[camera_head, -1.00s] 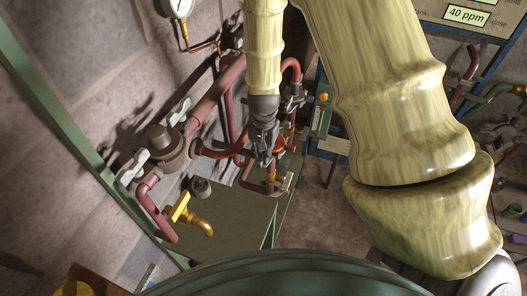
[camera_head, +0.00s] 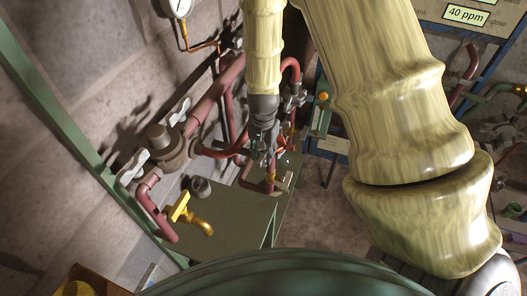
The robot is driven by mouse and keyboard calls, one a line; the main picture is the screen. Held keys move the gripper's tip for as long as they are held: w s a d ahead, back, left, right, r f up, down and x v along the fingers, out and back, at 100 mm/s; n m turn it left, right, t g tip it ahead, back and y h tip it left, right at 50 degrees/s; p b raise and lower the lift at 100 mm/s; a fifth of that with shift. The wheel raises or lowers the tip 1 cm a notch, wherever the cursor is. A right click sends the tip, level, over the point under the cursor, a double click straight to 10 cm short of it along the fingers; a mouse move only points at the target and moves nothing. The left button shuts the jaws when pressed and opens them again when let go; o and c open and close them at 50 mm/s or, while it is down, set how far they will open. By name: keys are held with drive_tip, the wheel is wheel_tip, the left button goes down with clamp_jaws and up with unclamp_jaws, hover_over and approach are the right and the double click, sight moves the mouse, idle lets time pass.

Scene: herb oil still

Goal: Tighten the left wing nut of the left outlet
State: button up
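My gripper (camera_head: 264,150) points down among the red pipes in the middle of the head view. Its grey fingers are at a small pipe fitting with an orange-red part (camera_head: 282,146) beside them. The fingers are small and dark here, so I cannot tell whether they are open or shut, or whether they touch a wing nut. To the left, a brown round fitting (camera_head: 168,147) carries a silver wing nut (camera_head: 180,110) above and another silver wing nut (camera_head: 133,166) at its lower left. Which fitting is the left outlet is not clear.
A yellow-handled tap (camera_head: 181,208) stands by a green box (camera_head: 235,222) below the pipes. A green frame bar (camera_head: 75,140) runs down the left. A pressure gauge (camera_head: 178,6) is on the wall at the top. More pipework (camera_head: 490,95) is at the right.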

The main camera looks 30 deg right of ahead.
sight(264, 153)
wheel_tip(264, 153, up, 12)
idle(0.8)
drive_tip(key=shift+f, duration=0.1)
idle(1.0)
